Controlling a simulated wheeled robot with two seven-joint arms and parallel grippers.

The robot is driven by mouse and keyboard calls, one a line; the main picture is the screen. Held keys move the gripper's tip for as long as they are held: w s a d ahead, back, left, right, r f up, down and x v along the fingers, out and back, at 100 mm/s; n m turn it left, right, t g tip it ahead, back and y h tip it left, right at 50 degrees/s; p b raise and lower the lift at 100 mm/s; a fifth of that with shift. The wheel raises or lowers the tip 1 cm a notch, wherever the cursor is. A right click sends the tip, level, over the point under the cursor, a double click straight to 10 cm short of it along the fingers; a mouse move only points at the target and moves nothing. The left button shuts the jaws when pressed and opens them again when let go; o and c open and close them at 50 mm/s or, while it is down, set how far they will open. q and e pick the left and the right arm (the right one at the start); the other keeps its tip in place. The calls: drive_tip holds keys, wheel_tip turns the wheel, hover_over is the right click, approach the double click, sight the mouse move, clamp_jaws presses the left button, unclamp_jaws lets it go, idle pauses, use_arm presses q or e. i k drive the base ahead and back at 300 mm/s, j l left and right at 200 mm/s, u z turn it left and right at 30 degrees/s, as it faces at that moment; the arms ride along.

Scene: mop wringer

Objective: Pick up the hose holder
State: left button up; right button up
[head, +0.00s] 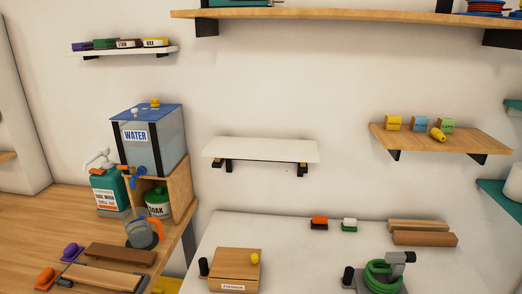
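A green coiled hose (382,277) lies on a dark base near the bottom right, on the white table (320,250). A grey upright piece (397,258) with a flat top stands at the back of the coil. This may be the hose holder, but I cannot tell for sure. A short black cylinder (348,275) stands at its left. The lower part of this group is cut off by the picture's bottom edge. Neither of my grippers shows in the head view.
A wooden box (236,269) with a yellow knob stands left of the hose. The WATER tank (154,150) and bottles stand on the left wooden bench. Wall shelves hang above.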

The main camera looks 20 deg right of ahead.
sight(380, 276)
drive_tip(key=z, duration=1.75)
drive_tip(key=i+l+u, duration=0.15)
drive_tip(key=l, duration=0.15)
drive_tip(key=i+l+u, duration=0.35)
drive_tip(key=l, duration=0.25)
drive_tip(key=l+u, duration=0.2)
drive_tip(key=i+l, duration=0.05)
drive_tip(key=l, duration=0.05)
